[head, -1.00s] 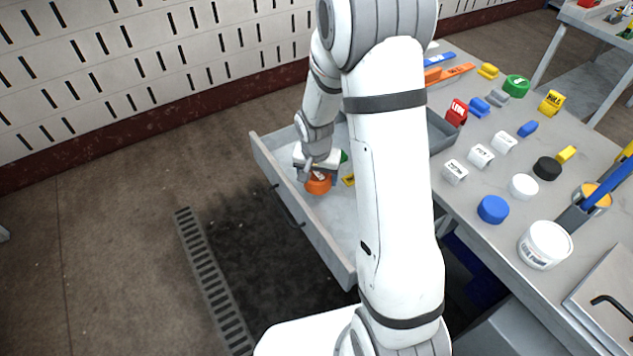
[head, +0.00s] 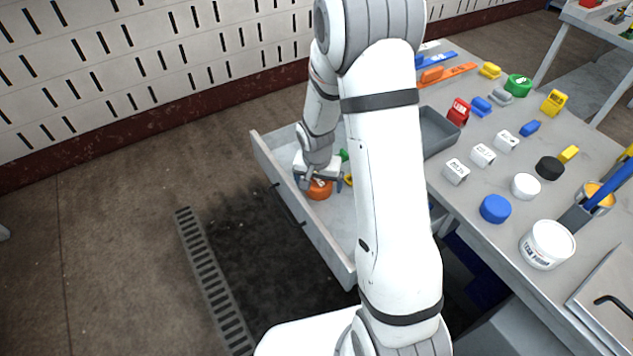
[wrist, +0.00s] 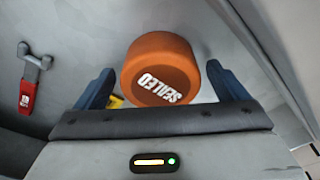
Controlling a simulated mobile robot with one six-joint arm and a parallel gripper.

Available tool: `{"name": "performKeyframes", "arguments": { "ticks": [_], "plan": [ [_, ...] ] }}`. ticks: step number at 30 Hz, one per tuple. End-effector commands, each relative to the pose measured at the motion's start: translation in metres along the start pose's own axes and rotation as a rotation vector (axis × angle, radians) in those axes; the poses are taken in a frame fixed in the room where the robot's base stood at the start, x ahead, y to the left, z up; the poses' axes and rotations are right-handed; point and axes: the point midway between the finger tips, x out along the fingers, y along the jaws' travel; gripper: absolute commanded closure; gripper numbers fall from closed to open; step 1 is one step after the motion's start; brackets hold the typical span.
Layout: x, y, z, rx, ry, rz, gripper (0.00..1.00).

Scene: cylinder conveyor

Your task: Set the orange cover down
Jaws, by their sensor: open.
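The orange cover (wrist: 160,62), a short round cap with white lettering reading "SEALED", rests in the open drawer (head: 330,226). It also shows in the head view (head: 319,190), partly hidden by my gripper. My gripper (wrist: 164,85) is open, with one dark finger on each side of the cover and a visible gap at both sides. In the head view my gripper (head: 315,182) is low inside the drawer, right at the cover.
A red-and-grey item (wrist: 29,85) lies in the drawer to the left in the wrist view. Something yellow (wrist: 115,101) is by the left finger. The drawer's walls stand close around. The worktop (head: 470,200) at right holds several caps, blocks and a white tub (head: 546,245).

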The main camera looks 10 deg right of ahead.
Motion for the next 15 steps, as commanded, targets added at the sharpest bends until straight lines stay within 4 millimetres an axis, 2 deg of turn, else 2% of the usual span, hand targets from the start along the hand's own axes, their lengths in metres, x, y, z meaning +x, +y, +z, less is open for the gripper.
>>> {"name": "performKeyframes", "arguments": {
  "ticks": [5,8,15],
  "plan": [
    [-0.007,-0.001,-0.001,0.0,0.001,-0.001,0.07],
    [-0.022,-0.001,-0.002,-0.001,0.005,-0.002,0.07],
    [-0.076,-0.001,-0.001,0.0,0.005,-0.003,0.07]
  ]
}}
